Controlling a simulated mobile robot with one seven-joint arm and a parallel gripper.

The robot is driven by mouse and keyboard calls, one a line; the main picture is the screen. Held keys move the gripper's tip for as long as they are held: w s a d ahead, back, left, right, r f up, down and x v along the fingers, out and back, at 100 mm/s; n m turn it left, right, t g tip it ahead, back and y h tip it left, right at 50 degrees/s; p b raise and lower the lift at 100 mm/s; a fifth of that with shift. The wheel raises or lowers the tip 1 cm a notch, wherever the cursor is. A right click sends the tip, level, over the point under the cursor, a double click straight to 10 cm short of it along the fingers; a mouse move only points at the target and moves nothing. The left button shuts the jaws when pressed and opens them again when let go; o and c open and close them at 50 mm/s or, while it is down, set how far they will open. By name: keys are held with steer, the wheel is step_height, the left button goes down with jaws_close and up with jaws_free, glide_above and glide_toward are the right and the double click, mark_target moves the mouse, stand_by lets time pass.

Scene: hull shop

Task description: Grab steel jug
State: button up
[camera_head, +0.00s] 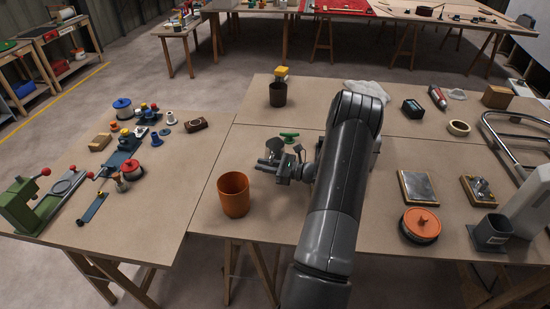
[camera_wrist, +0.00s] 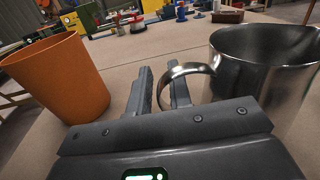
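The steel jug (camera_wrist: 262,62) is a shiny open-topped vessel, large at the right of the wrist view. Its looped handle (camera_wrist: 186,68) faces my gripper (camera_wrist: 160,88). The right finger appears inside the handle loop and the left finger outside it, with the handle's outer bar between them. A gap still shows between the fingers, so my gripper looks open around the handle. In the head view, my gripper (camera_head: 276,170) is low over the table, and the jug (camera_head: 274,147) is small and partly hidden behind it.
An orange cup (camera_wrist: 62,78) stands close to the left of my gripper; it also shows in the head view (camera_head: 233,195). A green item (camera_head: 289,137) lies beyond the jug. The table's front right holds an orange-lidded round container (camera_head: 420,226).

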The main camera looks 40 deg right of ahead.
jaws_close()
steer(key=shift+r, duration=0.15)
stand_by(0.4)
steer(key=shift+r, duration=0.95)
steer(key=s+d+r, duration=0.6)
steer(key=s+r, duration=0.2)
steer(key=s, duration=0.2)
steer(key=shift+r, duration=0.4)
steer(key=shift+d, duration=0.1)
stand_by(2.3)
